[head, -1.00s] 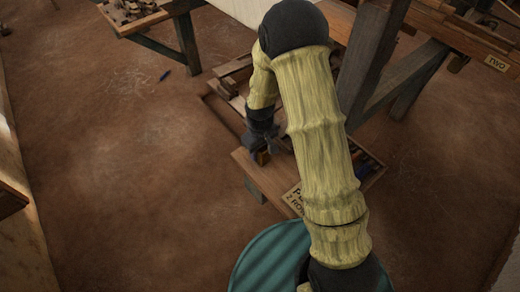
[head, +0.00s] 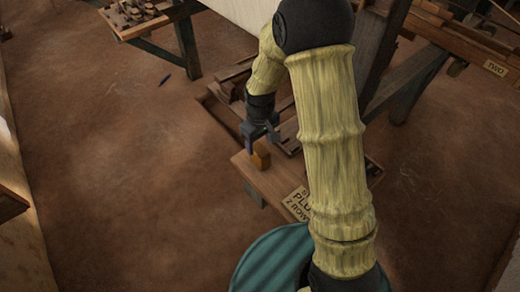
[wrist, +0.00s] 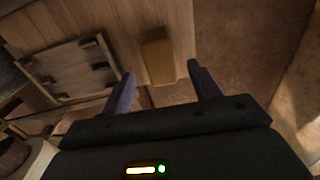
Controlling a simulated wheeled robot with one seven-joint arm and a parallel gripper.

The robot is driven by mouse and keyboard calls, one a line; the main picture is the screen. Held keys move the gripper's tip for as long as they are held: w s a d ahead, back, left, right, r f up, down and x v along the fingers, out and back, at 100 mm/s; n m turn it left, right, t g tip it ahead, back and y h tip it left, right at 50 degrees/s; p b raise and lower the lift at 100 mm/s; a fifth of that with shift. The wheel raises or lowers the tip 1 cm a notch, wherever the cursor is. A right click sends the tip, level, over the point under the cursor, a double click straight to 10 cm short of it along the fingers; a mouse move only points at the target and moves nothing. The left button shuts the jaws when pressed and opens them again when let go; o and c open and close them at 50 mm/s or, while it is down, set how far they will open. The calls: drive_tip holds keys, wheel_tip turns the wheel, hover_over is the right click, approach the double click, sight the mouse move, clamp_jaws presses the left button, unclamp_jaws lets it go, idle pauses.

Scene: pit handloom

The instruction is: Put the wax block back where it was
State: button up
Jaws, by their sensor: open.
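The wax block (head: 261,155) is a small amber-yellow block standing on a low wooden bench (head: 272,183), near the bench's left edge. In the wrist view the wax block (wrist: 157,56) lies ahead of and between the two fingers, apart from both. My gripper (head: 260,141) is open and empty, just behind and above the block in the head view. The gripper's fingers also show in the wrist view (wrist: 160,85), spread wide with a clear gap. My arm hides part of the bench.
A wooden tray-like frame (wrist: 70,68) lies beside the block in the wrist view. Loom posts stand behind on the right, with a plate reading TWO (head: 495,68).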

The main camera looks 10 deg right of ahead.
wheel_tip(320, 180, up, 5)
drive_tip(key=shift+f, duration=0.1)
idle(0.6)
drive_tip(key=s+d+r+m+t, duration=0.1)
drive_tip(key=s+d+r+m, duration=0.2)
drive_tip(key=s+d, duration=0.2)
drive_tip(key=s+d+r+m+t, duration=0.1)
drive_tip(key=s+d+r+m, duration=0.2)
drive_tip(key=s, duration=0.5)
drive_tip(key=shift+s+d+r+m+t, duration=0.15)
drive_tip(key=shift+d+r+m+t, duration=0.25)
drive_tip(key=shift+d, duration=0.45)
drive_tip(key=shift+r, duration=0.1)
